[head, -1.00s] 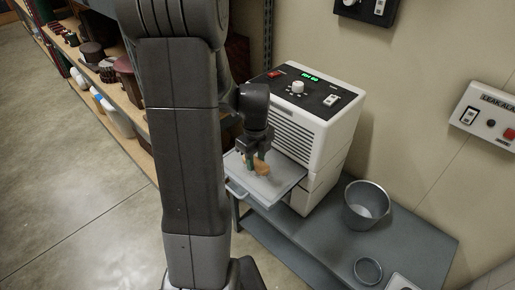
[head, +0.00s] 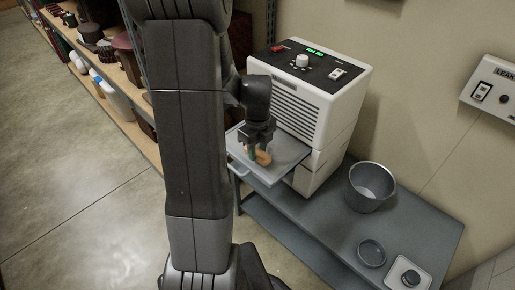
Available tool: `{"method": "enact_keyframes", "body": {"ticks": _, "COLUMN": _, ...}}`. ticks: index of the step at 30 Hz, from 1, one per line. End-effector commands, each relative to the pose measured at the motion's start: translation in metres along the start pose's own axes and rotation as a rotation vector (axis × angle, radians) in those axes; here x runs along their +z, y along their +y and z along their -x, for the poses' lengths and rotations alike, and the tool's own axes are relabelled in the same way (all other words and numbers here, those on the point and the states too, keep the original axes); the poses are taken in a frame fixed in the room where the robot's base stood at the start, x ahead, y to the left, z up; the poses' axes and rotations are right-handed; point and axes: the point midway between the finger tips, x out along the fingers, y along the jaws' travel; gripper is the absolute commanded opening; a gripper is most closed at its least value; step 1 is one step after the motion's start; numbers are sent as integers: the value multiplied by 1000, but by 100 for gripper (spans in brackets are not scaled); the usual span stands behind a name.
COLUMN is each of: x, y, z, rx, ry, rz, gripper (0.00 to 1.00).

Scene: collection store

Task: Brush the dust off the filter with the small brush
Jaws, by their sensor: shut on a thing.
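My gripper (head: 257,152) points down over a pulled-out flat grey panel at the front of the white machine (head: 318,105). It is shut on a small tan brush (head: 264,158), held low over the panel. I cannot tell whether its bristles touch the surface. The panel, which looks like the filter (head: 289,158), lies flat and sticks out to the left, with a handle on its front edge. Dust on it is too small to make out. My arm hides part of its left side.
The machine stands on a grey bench (head: 335,222). A metal bucket (head: 370,186), a small round dish (head: 372,252) and a white box with a round knob (head: 409,275) are on the bench to the right. Shelves with jars (head: 110,85) run along the left.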

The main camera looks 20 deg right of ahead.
Motion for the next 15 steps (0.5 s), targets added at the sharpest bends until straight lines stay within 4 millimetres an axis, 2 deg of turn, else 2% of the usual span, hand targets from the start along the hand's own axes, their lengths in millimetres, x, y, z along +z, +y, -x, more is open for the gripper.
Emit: {"method": "enact_keyframes", "body": {"ticks": 15, "x": 0, "y": 0, "z": -3, "rx": 0, "ry": 0, "rz": 0, "gripper": 14}}
